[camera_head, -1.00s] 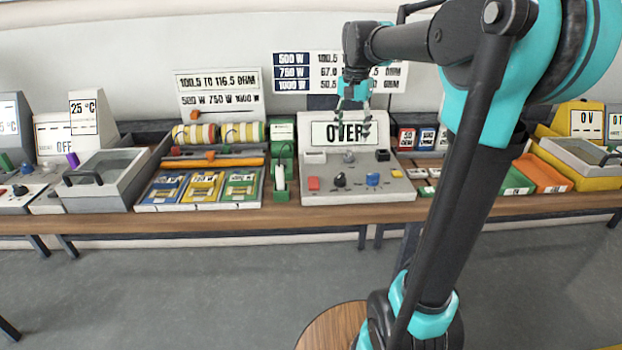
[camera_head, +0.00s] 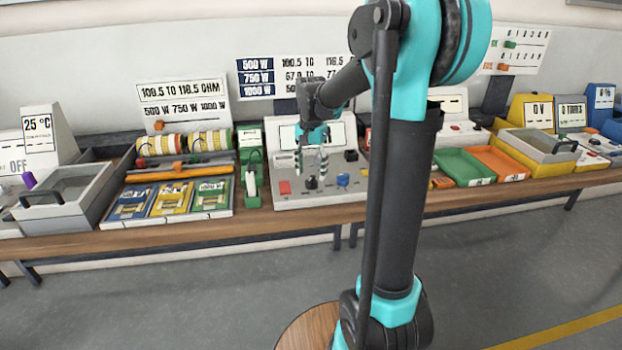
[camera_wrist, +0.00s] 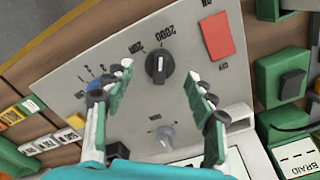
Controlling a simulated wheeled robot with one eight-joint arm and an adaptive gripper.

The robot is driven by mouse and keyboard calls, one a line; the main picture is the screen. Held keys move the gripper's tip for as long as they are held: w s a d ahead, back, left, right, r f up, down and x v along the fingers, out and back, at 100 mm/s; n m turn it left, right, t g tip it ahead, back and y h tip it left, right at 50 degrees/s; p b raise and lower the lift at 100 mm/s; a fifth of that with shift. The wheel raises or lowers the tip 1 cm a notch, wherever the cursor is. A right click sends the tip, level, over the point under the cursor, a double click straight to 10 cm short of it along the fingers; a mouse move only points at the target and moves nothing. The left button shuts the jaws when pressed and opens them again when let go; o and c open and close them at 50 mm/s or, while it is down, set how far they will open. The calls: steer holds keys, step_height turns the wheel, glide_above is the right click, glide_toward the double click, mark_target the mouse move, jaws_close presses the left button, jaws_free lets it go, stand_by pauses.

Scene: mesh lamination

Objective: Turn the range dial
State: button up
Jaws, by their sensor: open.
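The range dial is a black knob (camera_wrist: 159,66) with a white pointer line on the grey meter panel (camera_wrist: 120,30). Markings around it include 200 and 2000. In the head view the dial (camera_head: 311,183) is small, at the front of the meter (camera_head: 290,203). My gripper (camera_head: 311,172) is just above the dial, pointing down. In the wrist view my gripper (camera_wrist: 158,72) is open, one finger on each side of the dial, with visible gaps. I cannot tell how high the fingertips are above the panel.
A red switch (camera_wrist: 217,35) and a grey knob (camera_wrist: 165,136) are near the dial. A blue knob (camera_head: 343,180) is to its right in the head view. A green stand (camera_head: 251,180) is left of the meter. Coloured trays (camera_head: 495,163) lie to the right.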

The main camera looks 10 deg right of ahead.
mark_target(311, 177)
steer(key=shift+f, duration=1.65)
steer(key=c, duration=1.2)
